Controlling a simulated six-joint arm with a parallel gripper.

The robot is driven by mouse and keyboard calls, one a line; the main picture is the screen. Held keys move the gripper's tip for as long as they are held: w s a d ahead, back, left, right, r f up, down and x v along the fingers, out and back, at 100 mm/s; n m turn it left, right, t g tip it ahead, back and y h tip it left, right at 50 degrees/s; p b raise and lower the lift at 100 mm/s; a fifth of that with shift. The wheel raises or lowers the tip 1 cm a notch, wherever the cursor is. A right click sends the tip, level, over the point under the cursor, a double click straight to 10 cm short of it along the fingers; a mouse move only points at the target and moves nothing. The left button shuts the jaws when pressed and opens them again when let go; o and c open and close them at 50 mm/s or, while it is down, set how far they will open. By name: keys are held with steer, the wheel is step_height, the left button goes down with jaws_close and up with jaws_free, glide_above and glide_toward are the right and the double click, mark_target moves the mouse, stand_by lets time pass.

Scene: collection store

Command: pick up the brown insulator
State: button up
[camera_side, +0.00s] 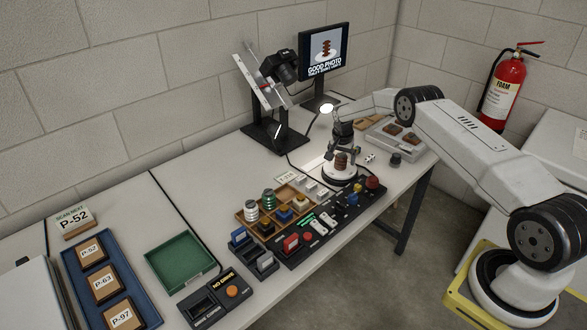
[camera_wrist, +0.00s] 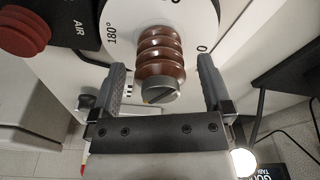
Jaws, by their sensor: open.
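The brown insulator (camera_side: 341,161) is a ribbed, glossy piece standing on a white round turntable (camera_side: 340,178) under my arm. In the wrist view the insulator (camera_wrist: 161,52) shows with its grey metal cap end (camera_wrist: 158,92) towards my gripper. The turntable (camera_wrist: 117,28) carries degree marks there. My gripper (camera_wrist: 162,64) is open, with one finger on each side of the insulator and a visible gap on both sides. In the side view my gripper (camera_side: 343,150) is just above and around the insulator's upper part. I cannot tell how far down the fingers reach.
A black control panel (camera_side: 330,222) with buttons lies in front of the turntable. A brown sorting tray (camera_side: 262,229) with insulators is to its left. A camera stand (camera_side: 270,137), lit lamp (camera_side: 327,108) and monitor (camera_side: 324,50) stand behind. A grey tray (camera_side: 376,138) is to the right.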

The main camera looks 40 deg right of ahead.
jaws_close()
steer(key=shift+r, duration=0.15)
steer(key=shift+r, duration=1.6)
steer(key=s+a+r, duration=0.5)
steer(key=s+r, duration=0.4)
steer(key=s, duration=0.4)
steer(key=shift+a+r, duration=0.15)
steer(key=shift+r, duration=0.15)
